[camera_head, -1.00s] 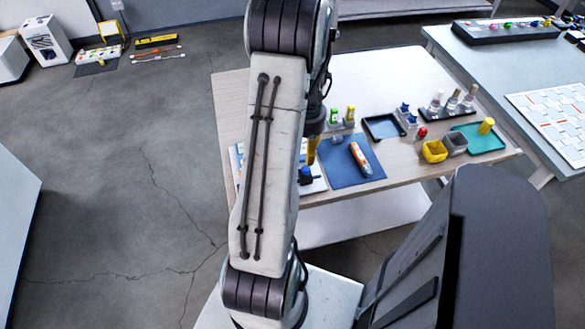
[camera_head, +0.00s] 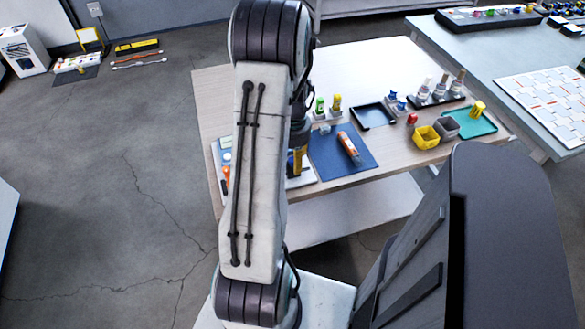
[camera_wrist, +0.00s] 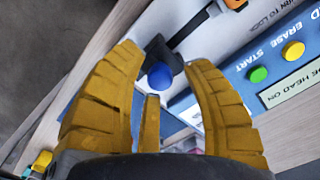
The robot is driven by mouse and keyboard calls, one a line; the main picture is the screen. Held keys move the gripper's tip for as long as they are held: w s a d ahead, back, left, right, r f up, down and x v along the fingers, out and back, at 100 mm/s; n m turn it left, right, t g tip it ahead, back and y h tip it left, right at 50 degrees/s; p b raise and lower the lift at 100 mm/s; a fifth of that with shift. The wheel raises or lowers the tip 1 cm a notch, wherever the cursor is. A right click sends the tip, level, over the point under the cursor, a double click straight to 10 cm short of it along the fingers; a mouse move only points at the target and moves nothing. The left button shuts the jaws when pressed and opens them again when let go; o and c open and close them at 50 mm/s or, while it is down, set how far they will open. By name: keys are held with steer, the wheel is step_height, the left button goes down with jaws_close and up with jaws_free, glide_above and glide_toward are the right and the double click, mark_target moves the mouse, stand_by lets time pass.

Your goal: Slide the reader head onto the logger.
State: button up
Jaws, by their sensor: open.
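The reader head appears to be the dark part (camera_wrist: 155,50) with a round blue knob (camera_wrist: 160,76) in the wrist view. My gripper (camera_wrist: 165,62) is open, its yellow fingers on either side of the knob, with no clear contact. In the head view my gripper (camera_head: 297,161) is low over the station's right end and hides the knob. The logger appears to be the orange and white cylinder (camera_head: 349,147) lying on the blue mat (camera_head: 325,158), right of my gripper.
An orange-handled part (camera_head: 225,178) lies at the station's left side. Green and yellow bottles (camera_head: 328,104) stand behind the mat. A dark tray (camera_head: 373,115), yellow bin (camera_head: 426,137) and teal tray (camera_head: 470,124) are farther right. My arm covers part of the station.

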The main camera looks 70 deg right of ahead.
steer(key=shift+f, duration=0.45)
steer(key=shift+o, duration=0.3)
steer(key=c, duration=0.9)
steer(key=shift+o, duration=0.2)
steer(key=shift+w+a, duration=0.2)
steer(key=shift+w, duration=0.05)
steer(key=shift+w+a+b, duration=0.2)
steer(key=shift+w+b, duration=0.05)
steer(key=shift+b, duration=0.1)
steer(key=shift+w+a+b, duration=0.25)
steer(key=shift+w+a, duration=0.5)
steer(key=shift+w, duration=0.3)
steer(key=shift+w+a+b, duration=0.25)
steer(key=shift+w+a, duration=0.5)
steer(key=shift+w, duration=0.3)
